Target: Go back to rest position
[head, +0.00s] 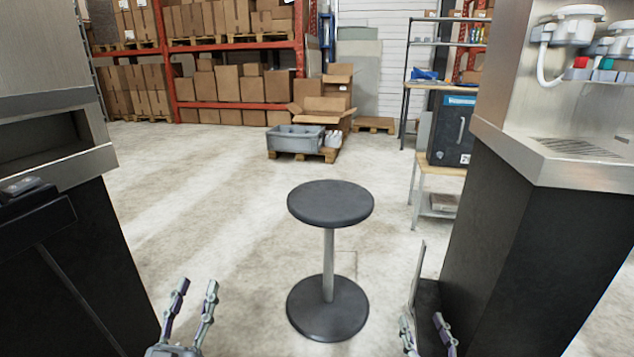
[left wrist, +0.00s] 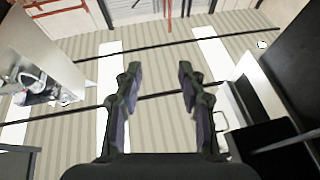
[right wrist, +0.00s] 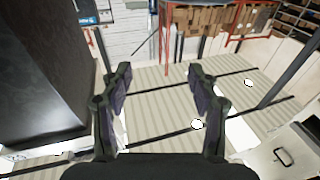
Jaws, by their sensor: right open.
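My left gripper (head: 195,300) shows at the lower left of the head view, pointing up and away, with its two fingers apart and nothing between them. The left wrist view also shows its spread, empty fingers (left wrist: 158,85). My right gripper (head: 427,335) shows at the bottom of the head view, right of the stool, partly cut off by the frame edge. In the right wrist view its fingers (right wrist: 157,88) are apart and empty. Neither gripper touches anything.
A round black stool (head: 330,205) stands ahead in the middle. A dispenser counter (head: 545,220) is close on the right, and another metal unit (head: 50,140) is close on the left. Floor left of the stool is clear.

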